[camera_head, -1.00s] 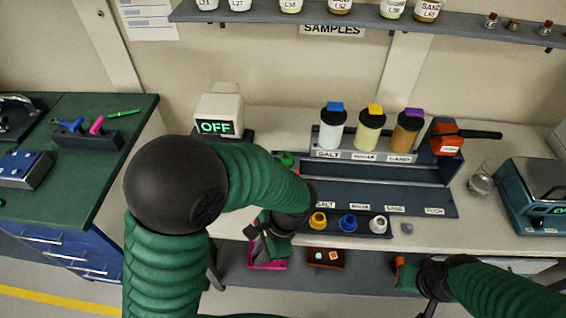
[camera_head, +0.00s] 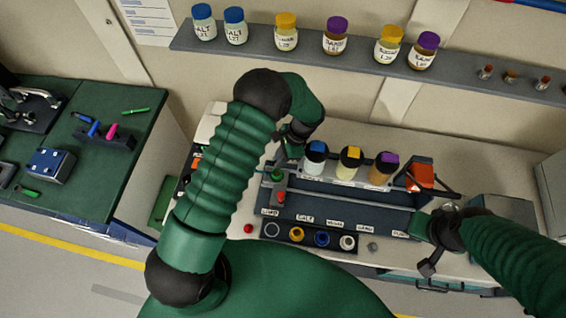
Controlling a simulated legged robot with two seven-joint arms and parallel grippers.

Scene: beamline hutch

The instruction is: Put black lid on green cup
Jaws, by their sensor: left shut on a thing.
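My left gripper (camera_head: 287,152) reaches over the left end of the rack, left of the bottles. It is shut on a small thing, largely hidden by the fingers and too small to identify. A small green thing (camera_head: 278,173), which may be the green cup, is just below the fingers. I cannot tell whether the two touch. I cannot make out a separate black lid for certain. My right gripper (camera_head: 428,245) hangs at the front right of the bench, with no held thing visible; its finger opening is unclear.
The grey rack holds white (camera_head: 316,158), yellow (camera_head: 349,164) and brown (camera_head: 382,170) bottles. A small red thing (camera_head: 281,197) is near the green one. A front strip holds yellow (camera_head: 297,233), blue (camera_head: 322,238) and white (camera_head: 348,242) rings. An orange device (camera_head: 420,176) stands right. A jar shelf (camera_head: 460,75) runs above.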

